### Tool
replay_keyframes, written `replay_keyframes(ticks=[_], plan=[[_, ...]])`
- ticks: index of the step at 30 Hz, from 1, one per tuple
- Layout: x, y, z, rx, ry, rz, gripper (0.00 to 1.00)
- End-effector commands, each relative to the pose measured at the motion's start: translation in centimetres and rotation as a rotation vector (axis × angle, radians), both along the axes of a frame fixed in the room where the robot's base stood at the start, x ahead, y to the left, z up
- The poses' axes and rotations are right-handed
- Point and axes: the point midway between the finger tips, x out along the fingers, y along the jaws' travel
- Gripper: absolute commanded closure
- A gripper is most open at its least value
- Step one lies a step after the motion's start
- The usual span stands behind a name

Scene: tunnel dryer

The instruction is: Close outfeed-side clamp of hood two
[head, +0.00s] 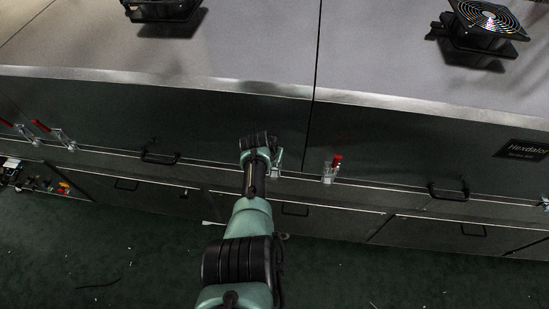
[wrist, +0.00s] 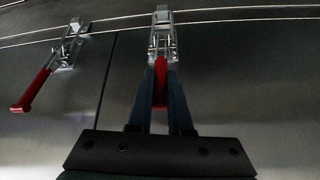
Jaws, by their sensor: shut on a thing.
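A silver toggle clamp (wrist: 163,38) with a red handle (wrist: 160,82) is at the top middle of the wrist view. My gripper (wrist: 161,85) is shut on that red handle, with one dark finger on each side. In the head view, part of this clamp (head: 277,162) shows beside my wrist; my arm hides its handle and my fingertips. A second clamp (wrist: 68,45), with its red handle angled out, is across the panel seam in the wrist view. It shows right of my arm in the head view (head: 330,172). Which hood is hood two cannot be read.
More red-handled clamps (head: 62,138) are at the far left. Black pull handles (head: 160,156) (head: 448,192) stick out from the front panels. Fans (head: 486,22) sit on top, and a Hexdalor label (head: 522,150) is at right. The green floor (head: 420,275) in front is mostly clear.

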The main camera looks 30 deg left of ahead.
Motion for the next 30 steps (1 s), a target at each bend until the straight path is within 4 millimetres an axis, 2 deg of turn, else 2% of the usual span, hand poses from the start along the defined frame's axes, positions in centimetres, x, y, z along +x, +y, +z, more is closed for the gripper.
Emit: replay_keyframes(ticks=[24,25,29,30], plan=[[0.5,0.34,0.17,-0.014,0.038,0.002,1.0],[0.51,0.34,0.17,-0.014,0.037,0.001,0.79],[0.49,0.34,0.16,-0.013,0.038,0.001,0.55],[0.49,0.35,0.15,-0.013,0.038,0.001,0.52]])
